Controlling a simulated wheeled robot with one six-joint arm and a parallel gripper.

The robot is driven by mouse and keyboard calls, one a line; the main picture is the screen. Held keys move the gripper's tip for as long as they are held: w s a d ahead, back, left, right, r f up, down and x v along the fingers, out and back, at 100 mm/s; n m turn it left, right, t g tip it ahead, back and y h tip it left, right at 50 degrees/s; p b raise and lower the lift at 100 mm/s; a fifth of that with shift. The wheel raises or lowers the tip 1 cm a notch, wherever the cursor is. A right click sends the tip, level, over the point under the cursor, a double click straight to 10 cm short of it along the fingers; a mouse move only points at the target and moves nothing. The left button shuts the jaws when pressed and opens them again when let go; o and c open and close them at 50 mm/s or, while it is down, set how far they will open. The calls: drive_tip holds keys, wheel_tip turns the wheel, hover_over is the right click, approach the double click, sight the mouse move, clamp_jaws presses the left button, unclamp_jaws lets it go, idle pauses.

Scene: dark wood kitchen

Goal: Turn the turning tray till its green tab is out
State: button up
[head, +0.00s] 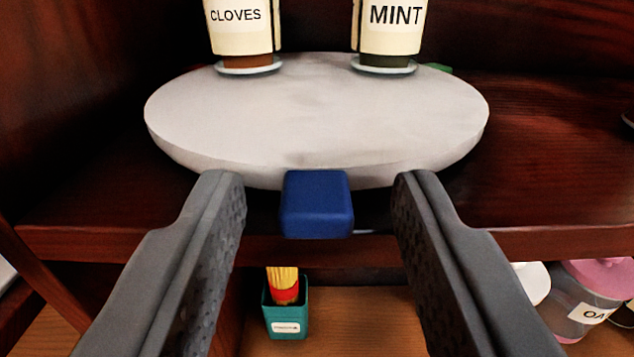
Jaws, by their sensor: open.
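The turning tray (315,125) is a pale grey round disc on a dark wood shelf. A blue tab (317,205) sticks out from its front edge toward me.
A cloves jar (240,35) and a mint jar (390,35) stand on the tray's back half. Below the shelf are a teal holder (287,315) with yellow sticks and a pink-lidded jar (590,290). A dark wall is close at left; the shelf right of the tray is mostly clear.

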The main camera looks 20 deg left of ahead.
sight(450, 149)
drive_tip(key=shift+c, duration=0.4)
clamp_jaws()
drive_tip(key=shift+d, duration=0.1)
drive_tip(key=shift+w+d+n+g+y, duration=0.7)
drive_tip(key=shift+d+n+g+y, duration=0.3)
drive_tip(key=shift+y, duration=0.35)
drive_tip(key=shift+w+d+n+g+y, duration=0.75)
drive_tip(key=shift+d+n+y, duration=0.25)
drive_tip(key=shift+y, duration=0.3)
drive_tip(key=shift+w+d+n+g+y, duration=0.6)
drive_tip(key=shift+d+n+g+y, duration=0.45)
drive_tip(key=shift+y, duration=0.3)
drive_tip(key=shift+r, duration=0.1)
drive_tip(key=shift+o, duration=0.4)
unclamp_jaws()
drive_tip(key=shift+w, duration=0.1)
